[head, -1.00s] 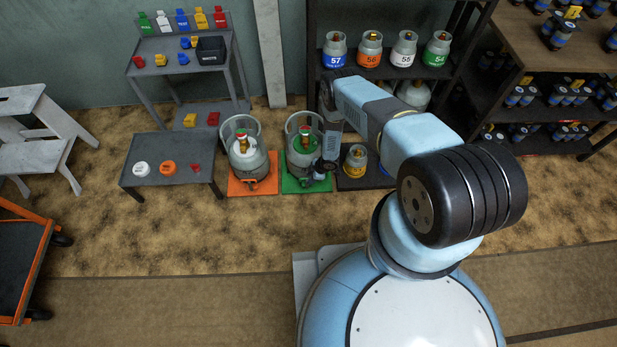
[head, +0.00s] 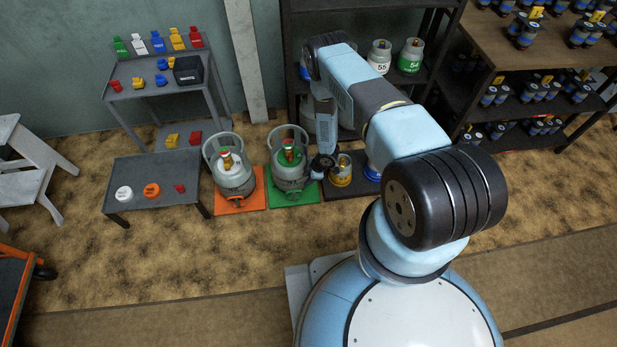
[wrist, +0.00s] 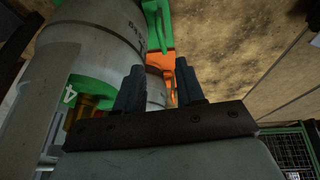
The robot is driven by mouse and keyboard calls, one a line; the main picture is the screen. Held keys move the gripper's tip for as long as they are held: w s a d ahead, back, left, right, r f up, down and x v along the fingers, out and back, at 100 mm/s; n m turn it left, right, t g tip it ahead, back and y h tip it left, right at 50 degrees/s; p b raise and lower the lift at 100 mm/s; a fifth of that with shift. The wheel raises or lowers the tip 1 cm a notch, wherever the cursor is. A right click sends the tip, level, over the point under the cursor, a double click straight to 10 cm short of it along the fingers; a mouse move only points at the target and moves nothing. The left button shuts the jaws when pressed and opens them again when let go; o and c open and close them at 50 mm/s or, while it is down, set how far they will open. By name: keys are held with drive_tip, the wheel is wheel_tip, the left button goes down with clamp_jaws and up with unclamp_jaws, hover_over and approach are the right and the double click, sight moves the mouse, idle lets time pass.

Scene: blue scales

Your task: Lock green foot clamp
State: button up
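A grey gas cylinder with a green collar (head: 290,172) stands on the green base plate (head: 306,198). The green foot clamp (head: 294,194) is at its front foot; it is small here, and I cannot tell its position. In the wrist view the cylinder (wrist: 105,35) fills the upper left, with green parts at its foot (wrist: 157,18). My gripper (head: 318,168) is low on the cylinder's right side. In the wrist view its two fingers (wrist: 159,84) are apart with nothing clearly held between them.
An orange base plate (head: 240,204) with another cylinder (head: 232,173) is to the left. A yellow-labelled cylinder (head: 341,172) stands close right of my gripper. A low table (head: 165,175) is at left, a cylinder shelf (head: 430,80) behind. The floor in front is clear.

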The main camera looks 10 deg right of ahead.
drive_tip(key=shift+d+r, duration=0.2)
drive_tip(key=shift+r, duration=0.3)
drive_tip(key=shift+s+a, duration=0.15)
drive_tip(key=shift+a, duration=0.05)
drive_tip(key=shift+c, duration=1.2)
drive_tip(key=s+a+h, duration=0.1)
drive_tip(key=s+a, duration=0.1)
drive_tip(key=s+a+f+h, duration=0.1)
drive_tip(key=s+a, duration=0.1)
drive_tip(key=s+a+f+t+h, duration=0.1)
drive_tip(key=s+a, duration=0.1)
drive_tip(key=shift+s+a+f, duration=0.15)
drive_tip(key=shift+s+a, duration=0.2)
drive_tip(key=shift+a, duration=0.05)
clamp_jaws()
drive_tip(key=shift+s+a+r+t+h, duration=0.25)
drive_tip(key=shift+s+a+t+h, duration=0.1)
drive_tip(key=shift+s+t+h, duration=0.4)
